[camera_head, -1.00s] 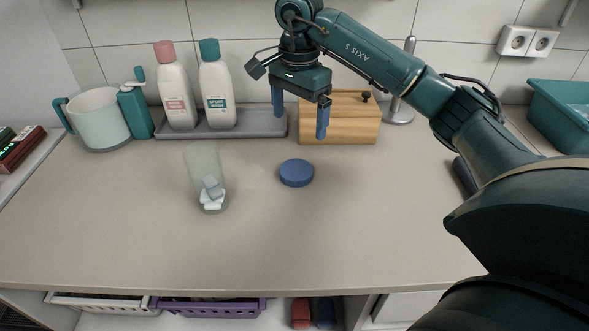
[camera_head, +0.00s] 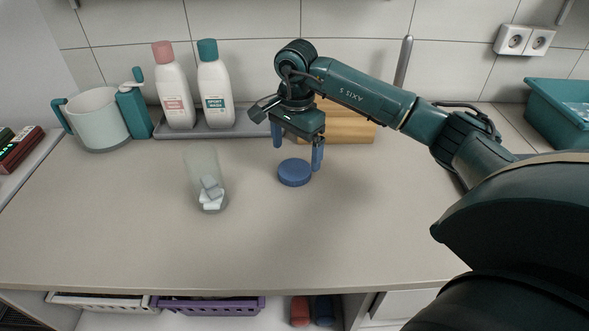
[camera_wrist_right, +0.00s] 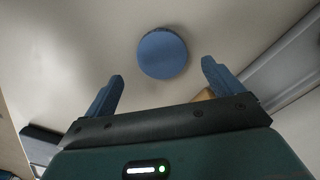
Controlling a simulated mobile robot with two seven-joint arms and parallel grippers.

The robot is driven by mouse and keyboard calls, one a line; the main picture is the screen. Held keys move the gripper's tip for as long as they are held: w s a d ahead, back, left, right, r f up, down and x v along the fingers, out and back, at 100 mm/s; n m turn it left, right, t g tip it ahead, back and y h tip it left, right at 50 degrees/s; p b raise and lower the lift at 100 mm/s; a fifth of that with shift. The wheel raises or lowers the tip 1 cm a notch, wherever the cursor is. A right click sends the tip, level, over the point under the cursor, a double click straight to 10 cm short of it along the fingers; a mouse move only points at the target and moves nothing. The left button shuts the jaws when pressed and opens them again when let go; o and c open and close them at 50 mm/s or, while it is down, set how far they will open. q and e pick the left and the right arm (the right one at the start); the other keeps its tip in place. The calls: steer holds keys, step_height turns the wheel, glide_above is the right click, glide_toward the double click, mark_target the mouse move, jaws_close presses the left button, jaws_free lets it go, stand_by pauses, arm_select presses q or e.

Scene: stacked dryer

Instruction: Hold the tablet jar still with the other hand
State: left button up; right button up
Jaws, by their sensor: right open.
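The tablet jar (camera_head: 205,178) is a clear, see-through jar standing on the counter left of centre. It has several white tablets at its bottom, and its top looks uncovered. A round blue lid (camera_head: 294,172) lies flat on the counter to the right of the jar. My right gripper (camera_head: 297,155) is open and empty above and just behind the lid, its blue fingers pointing down. In the right wrist view the lid (camera_wrist_right: 162,53) lies ahead of and between the open fingers (camera_wrist_right: 160,82), apart from them. My left gripper is in neither view.
Two bottles, one pink-capped (camera_head: 172,88) and one teal-capped (camera_head: 215,85), stand on a grey tray (camera_head: 250,128) at the back. A jug (camera_head: 98,120) stands left, a wooden box (camera_head: 350,128) behind my right gripper, a teal bin (camera_head: 560,112) far right. The front counter is clear.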

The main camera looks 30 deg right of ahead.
mark_target(294, 169)
step_height(294, 169, down, 5)
steer(key=shift+w+a+p, duration=0.1)
steer(key=shift+w+p, duration=0.05)
steer(key=shift+p, duration=0.4)
steer(key=c, duration=1)
step_height(294, 169, up, 10)
steer(key=b, duration=0.1)
